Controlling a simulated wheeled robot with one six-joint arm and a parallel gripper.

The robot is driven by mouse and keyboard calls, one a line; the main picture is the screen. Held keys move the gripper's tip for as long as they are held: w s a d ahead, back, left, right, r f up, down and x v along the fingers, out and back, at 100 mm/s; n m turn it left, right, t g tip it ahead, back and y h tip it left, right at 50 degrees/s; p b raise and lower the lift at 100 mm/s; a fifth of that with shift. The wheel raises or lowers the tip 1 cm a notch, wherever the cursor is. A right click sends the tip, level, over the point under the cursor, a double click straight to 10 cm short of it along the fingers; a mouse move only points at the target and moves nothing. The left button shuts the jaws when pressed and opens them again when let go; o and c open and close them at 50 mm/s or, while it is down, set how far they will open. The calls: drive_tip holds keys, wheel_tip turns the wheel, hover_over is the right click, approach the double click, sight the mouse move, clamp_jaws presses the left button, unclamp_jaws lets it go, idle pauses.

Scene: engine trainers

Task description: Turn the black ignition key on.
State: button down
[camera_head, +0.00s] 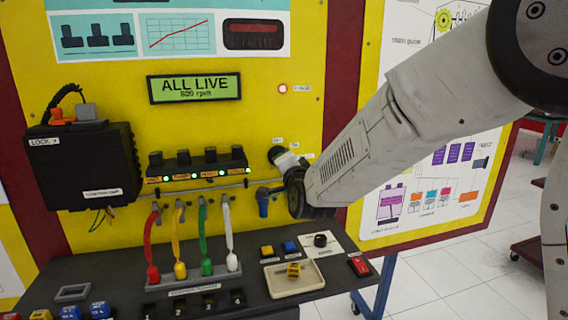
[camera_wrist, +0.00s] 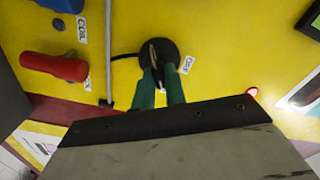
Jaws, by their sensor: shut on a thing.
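The black ignition key (camera_wrist: 158,76) sits in a round black switch (camera_wrist: 166,50) on the yellow panel, in the upper middle of the wrist view. My gripper (camera_wrist: 160,73) reaches it with two green fingers, one on each side, and is shut on the key. Part of the key is hidden between the fingers. A small white label stands just right of the switch. In the head view my arm comes in from the right and its wrist hides most of the key and fingers. The panel display (camera_head: 194,88) reads "ALL LIVE, 800 rpm".
A red lamp (camera_head: 283,89) is lit. A black control box (camera_head: 80,165) and a console with colored plugs (camera_head: 205,268) lie to the left and below.

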drive_tip(key=c, duration=1.4)
unclamp_jaws()
drive_tip(key=shift+c, duration=0.2)
drive_tip(key=v, duration=0.7)
drive_tip(key=shift+s, duration=0.4)
drive_tip(key=shift+d, duration=0.15)
